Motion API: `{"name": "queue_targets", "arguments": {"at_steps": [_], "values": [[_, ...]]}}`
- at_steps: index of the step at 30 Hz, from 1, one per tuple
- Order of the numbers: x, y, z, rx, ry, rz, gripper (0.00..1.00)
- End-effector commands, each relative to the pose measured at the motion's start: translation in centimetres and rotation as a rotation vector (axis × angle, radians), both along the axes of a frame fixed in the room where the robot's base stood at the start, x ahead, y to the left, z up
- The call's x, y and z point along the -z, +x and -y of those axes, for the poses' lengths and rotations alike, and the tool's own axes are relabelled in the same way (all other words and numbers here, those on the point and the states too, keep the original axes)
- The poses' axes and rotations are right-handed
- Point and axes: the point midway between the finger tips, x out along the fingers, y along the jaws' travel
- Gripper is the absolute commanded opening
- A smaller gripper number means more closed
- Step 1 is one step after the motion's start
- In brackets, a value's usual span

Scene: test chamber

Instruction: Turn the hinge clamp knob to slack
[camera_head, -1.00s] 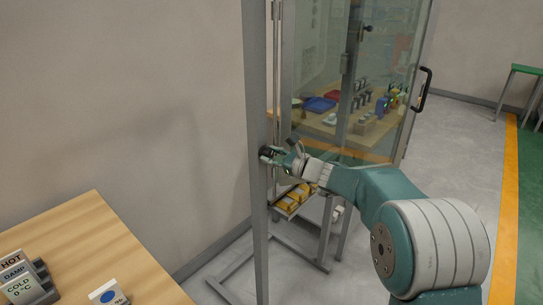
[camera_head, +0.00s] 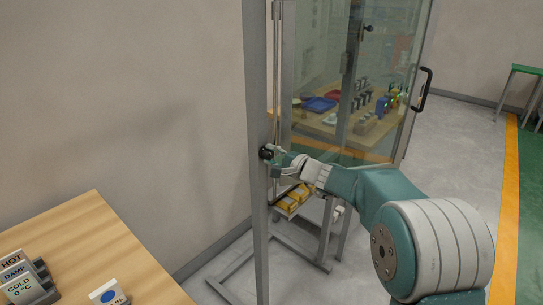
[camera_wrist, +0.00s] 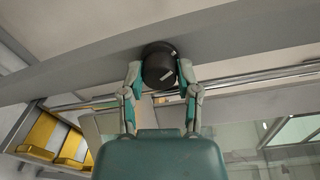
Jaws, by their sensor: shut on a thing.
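The hinge clamp knob (camera_wrist: 159,66) is round and black with small white marks. It sits on the grey post (camera_wrist: 230,42). In the wrist view my gripper (camera_wrist: 160,72) has one finger on each side of the knob and is shut on it. In the head view the knob (camera_head: 266,152) shows as a small dark disc on the post, with my gripper (camera_head: 277,156) reaching it from the right. The glass door (camera_head: 385,75) with its black handle (camera_head: 424,90) stands to the right of the post. The knob's underside is hidden.
A wooden table (camera_head: 90,245) with small label signs stands at the lower left. Yellow bins (camera_head: 292,197) sit on a low shelf beneath my arm. A table with small items shows behind the glass.

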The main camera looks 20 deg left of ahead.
Motion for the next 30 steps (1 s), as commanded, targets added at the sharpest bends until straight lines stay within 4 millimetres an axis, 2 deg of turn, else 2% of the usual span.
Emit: {"name": "queue_targets", "arguments": {"at_steps": [1,15,30], "values": [[0.69,-0.02,0.03,0.001,-0.025,0.029,0.0],[0.82,-0.07,0.0,-0.001,-0.164,0.36,0.0],[0.92,-0.09,-0.02,-0.002,-0.211,0.468,0.0]]}}
